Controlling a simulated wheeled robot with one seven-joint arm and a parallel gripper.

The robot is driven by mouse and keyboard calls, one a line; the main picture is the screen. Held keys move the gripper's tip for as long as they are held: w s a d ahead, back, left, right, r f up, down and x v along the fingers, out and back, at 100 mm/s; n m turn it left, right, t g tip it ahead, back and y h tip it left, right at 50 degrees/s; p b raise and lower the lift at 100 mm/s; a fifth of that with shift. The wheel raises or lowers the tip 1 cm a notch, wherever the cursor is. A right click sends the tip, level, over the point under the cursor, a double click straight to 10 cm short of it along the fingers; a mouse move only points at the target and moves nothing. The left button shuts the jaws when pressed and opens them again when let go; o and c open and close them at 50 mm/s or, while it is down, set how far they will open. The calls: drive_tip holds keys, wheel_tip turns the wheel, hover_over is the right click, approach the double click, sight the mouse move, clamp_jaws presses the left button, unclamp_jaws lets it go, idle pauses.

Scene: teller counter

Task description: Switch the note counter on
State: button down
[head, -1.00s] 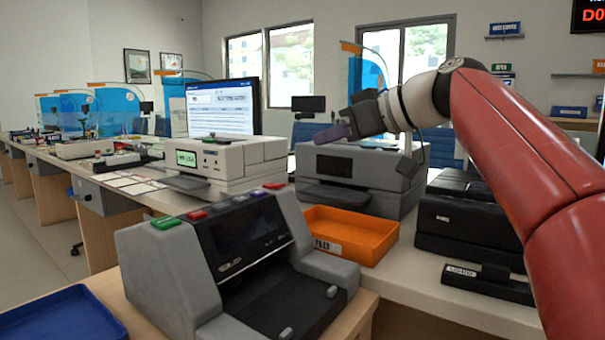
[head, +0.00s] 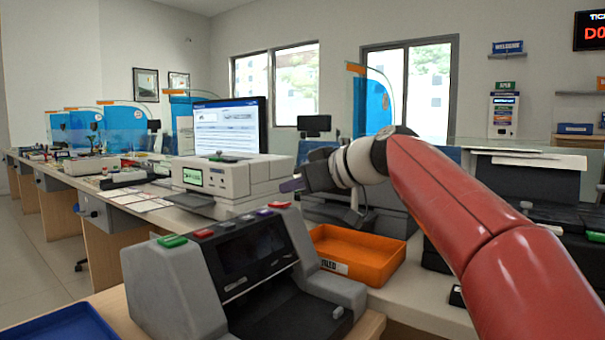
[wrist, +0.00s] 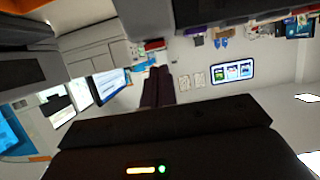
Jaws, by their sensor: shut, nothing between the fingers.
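A grey machine with a dark screen (head: 245,252) stands in the front of the head view; I take it to be the note counter. A green button (head: 172,241) sits at its top left corner, a red button (head: 204,233) beside it, and more buttons run along the top edge to another red one (head: 279,204). Its screen shows no lit text. My gripper (head: 291,185) is shut and empty, beyond and above the machine's far right end, apart from it. The closed fingers (wrist: 157,86) also show in the wrist view, with the room beyond them turned on its side.
A white machine with a lit green display (head: 192,177) stands behind. An orange tray (head: 372,266) lies right of the grey machine. A blue tray (head: 62,326) is at the lower left. A monitor (head: 226,130) stands at the back.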

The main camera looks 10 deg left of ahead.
sight(288, 204)
drive_tip(key=shift+f, duration=0.75)
drive_tip(key=shift+d+f+b, duration=0.1)
drive_tip(key=shift+b, duration=0.2)
drive_tip(key=f+b, duration=0.1)
drive_tip(key=b, duration=0.3)
drive_tip(key=shift+s+d+f+y, duration=0.1)
drive_tip(key=shift+f+y, duration=0.2)
drive_tip(key=shift+r+p, duration=0.7)
drive_tip(key=shift+r, duration=0.1)
drive_tip(key=r+v, duration=0.1)
drive_tip(key=v, duration=1)
